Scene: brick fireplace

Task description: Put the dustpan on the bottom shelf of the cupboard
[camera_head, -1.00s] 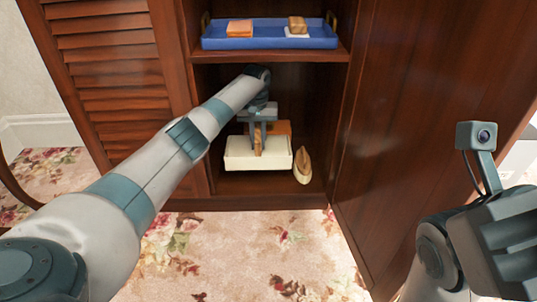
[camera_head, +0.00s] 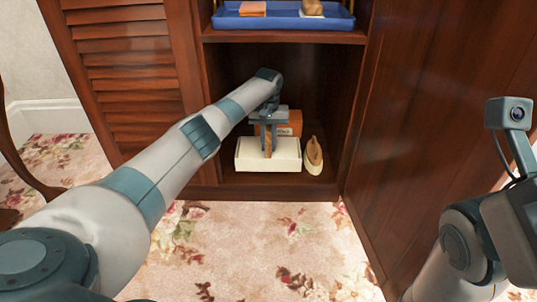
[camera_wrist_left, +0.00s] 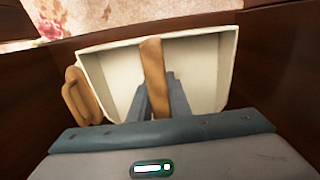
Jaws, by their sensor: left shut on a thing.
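The dustpan is a cream-white pan (camera_head: 255,158) with a wooden handle. It is at the front of the cupboard's bottom shelf (camera_head: 240,186), low over the boards or touching them; I cannot tell which. My left gripper (camera_head: 268,140) reaches down into the compartment and is shut on the handle. In the left wrist view the handle (camera_wrist_left: 154,75) stands between the fingers (camera_wrist_left: 158,100), with the pan (camera_wrist_left: 200,70) beyond. My right arm is at the right edge of the head view, outside the cupboard; its fingertips do not show clearly.
A wooden brush (camera_head: 313,156) stands close to the dustpan's right. An orange box (camera_head: 291,124) is behind the dustpan. The shelf above holds a blue tray (camera_head: 280,22) with small items. The open door (camera_head: 430,110) is at the right; a louvred door (camera_head: 135,90) is at the left.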

